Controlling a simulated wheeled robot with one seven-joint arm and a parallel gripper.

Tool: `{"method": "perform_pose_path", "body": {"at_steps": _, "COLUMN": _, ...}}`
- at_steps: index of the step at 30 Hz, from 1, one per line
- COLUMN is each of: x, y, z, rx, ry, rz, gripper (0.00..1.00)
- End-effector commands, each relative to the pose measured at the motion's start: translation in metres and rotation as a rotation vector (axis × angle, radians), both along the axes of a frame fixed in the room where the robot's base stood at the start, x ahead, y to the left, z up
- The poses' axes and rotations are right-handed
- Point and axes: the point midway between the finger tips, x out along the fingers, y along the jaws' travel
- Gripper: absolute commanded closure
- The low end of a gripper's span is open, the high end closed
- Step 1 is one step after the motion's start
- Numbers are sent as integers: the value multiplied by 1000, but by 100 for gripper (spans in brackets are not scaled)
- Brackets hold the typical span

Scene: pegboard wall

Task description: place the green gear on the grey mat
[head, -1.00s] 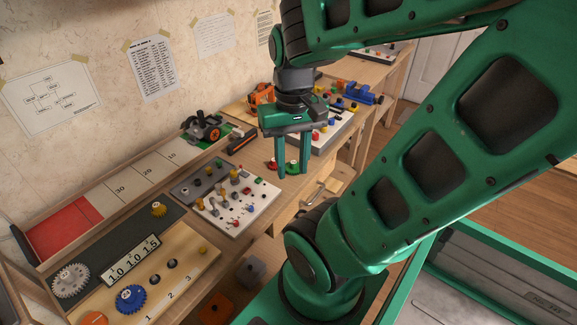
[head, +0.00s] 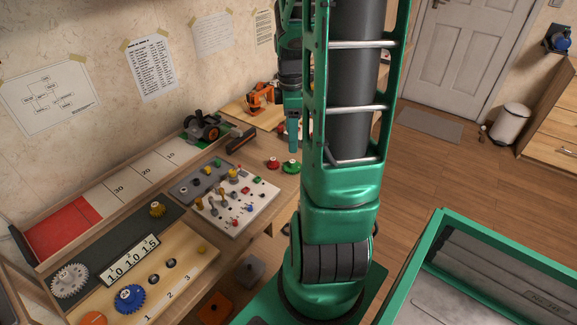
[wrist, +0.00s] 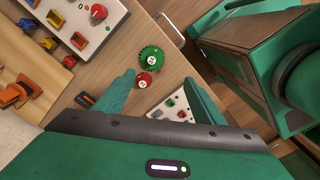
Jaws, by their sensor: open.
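My gripper (wrist: 160,82) is open and empty, pointing down above the bench. The dark grey mat (head: 112,243) lies at the left of the bench, carrying a pale gear, a yellow gear and a number plate.
A pegboard with pegs (head: 238,200) stands between the gears and the mat. A wooden board (head: 190,275) with a blue gear (head: 130,298) lies in front of the mat. A wheeled model (head: 203,127) stands behind.

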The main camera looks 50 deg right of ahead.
Motion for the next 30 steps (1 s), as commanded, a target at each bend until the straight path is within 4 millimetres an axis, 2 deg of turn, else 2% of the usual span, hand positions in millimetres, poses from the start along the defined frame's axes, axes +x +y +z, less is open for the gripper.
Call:
{"method": "perform_pose_path", "body": {"at_steps": 3, "x": 6, "y": -13, "z": -10, "rx": 13, "ry": -7, "rz": 95, "gripper": 37}}
{"method": "perform_pose_path", "body": {"at_steps": 6, "x": 9, "y": -18, "z": -16, "rx": 18, "ry": -10, "rz": 137, "gripper": 37}}
{"method": "perform_pose_path", "body": {"at_steps": 15, "x": 10, "y": -18, "z": -57, "rx": 21, "ry": -10, "rz": 149, "gripper": 37}}
{"method": "perform_pose_path", "body": {"at_steps": 23, "x": 10, "y": -18, "z": -74, "rx": 18, "ry": -12, "rz": 149, "gripper": 37}}
{"method": "perform_pose_path", "body": {"at_steps": 30, "x": 10, "y": -18, "z": -105, "rx": 21, "ry": -10, "rz": 148, "gripper": 37}}
